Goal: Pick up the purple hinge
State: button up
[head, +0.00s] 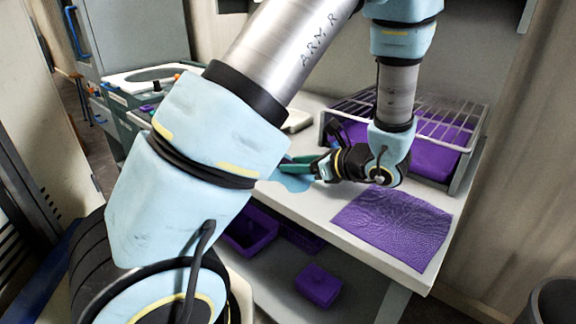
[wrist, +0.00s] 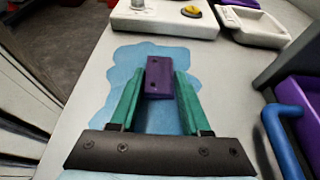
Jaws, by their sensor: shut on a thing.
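The purple hinge (wrist: 159,78) is a small flat plate with dark holes, seen in the wrist view between the two green fingers of my gripper (wrist: 159,88). The fingers are shut on its sides. Beneath it is a light blue, irregular patch (wrist: 122,70) on the white bench. I cannot tell whether the hinge touches the patch or hangs just above it. In the head view my gripper (head: 299,165) is low over the same blue patch (head: 291,183), and the hinge is hidden there.
A purple textured mat (head: 392,228) lies on the bench (head: 345,238) at the right. A wire rack (head: 440,120) with a purple bin stands behind my wrist. In the wrist view, a white device (wrist: 165,20) with a yellow knob is beyond the patch, and a blue handle (wrist: 283,140) is close right.

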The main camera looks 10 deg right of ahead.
grip_shut()
